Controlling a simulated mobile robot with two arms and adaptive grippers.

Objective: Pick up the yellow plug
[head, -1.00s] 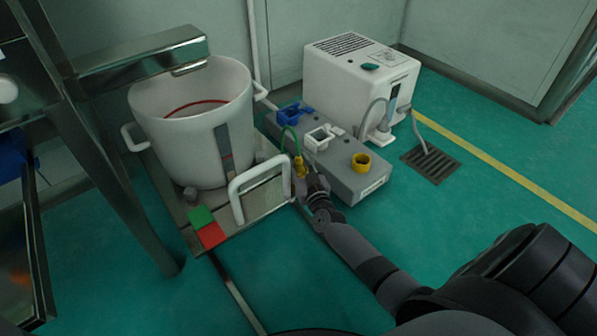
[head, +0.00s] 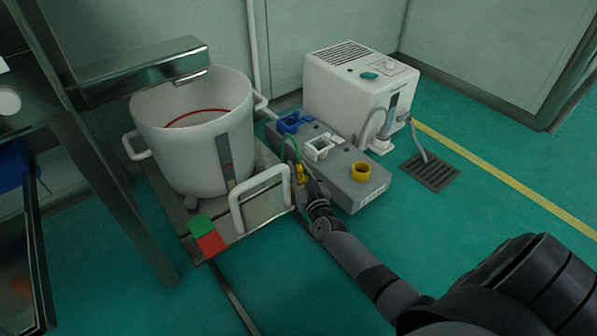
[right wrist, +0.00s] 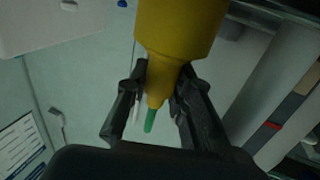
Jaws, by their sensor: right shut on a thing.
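The yellow plug (head: 301,172) is at the end of a green cable (head: 290,148), beside the grey socket box. In the right wrist view the yellow plug (right wrist: 177,30) fills the top middle, its narrow end between the two black fingers, with the green cable (right wrist: 150,120) coming out below. My right gripper (head: 308,186) is shut on the plug; its fingers also show in the right wrist view (right wrist: 160,90). The grey box (head: 343,181) carries a blue, a white and a yellow socket (head: 361,171). My left gripper is not in view.
A white bucket (head: 190,135) stands on a cart with a white handle (head: 262,190) and green and red pads. A white machine (head: 348,90) stands behind the grey box. A metal frame (head: 115,190) is at the left.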

